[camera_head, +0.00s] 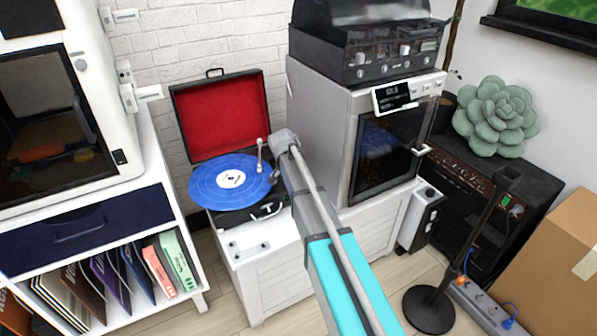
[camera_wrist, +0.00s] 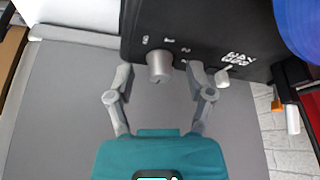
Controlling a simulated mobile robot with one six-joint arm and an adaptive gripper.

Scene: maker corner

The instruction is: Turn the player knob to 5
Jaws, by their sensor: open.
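The record player (camera_head: 225,206) has an open red-lined lid and a blue record, and stands on a white cabinet in the head view. In the wrist view its black body (camera_wrist: 205,25) fills the top, with a grey round knob (camera_wrist: 158,65) on it. White marks, too small to read surely, lie around the knob. My gripper (camera_wrist: 160,72) is open, one finger on each side of the knob with gaps showing; I cannot tell any contact. In the head view my arm reaches toward the player's right side, and the gripper fingers and knob cannot be made out.
A grey 3D-printer-like cabinet (camera_head: 325,140) with a black unit (camera_head: 370,50) on top stands right of the player. A white shelf (camera_head: 150,178) with records stands left. A small lever (camera_wrist: 225,76) sits right of the knob.

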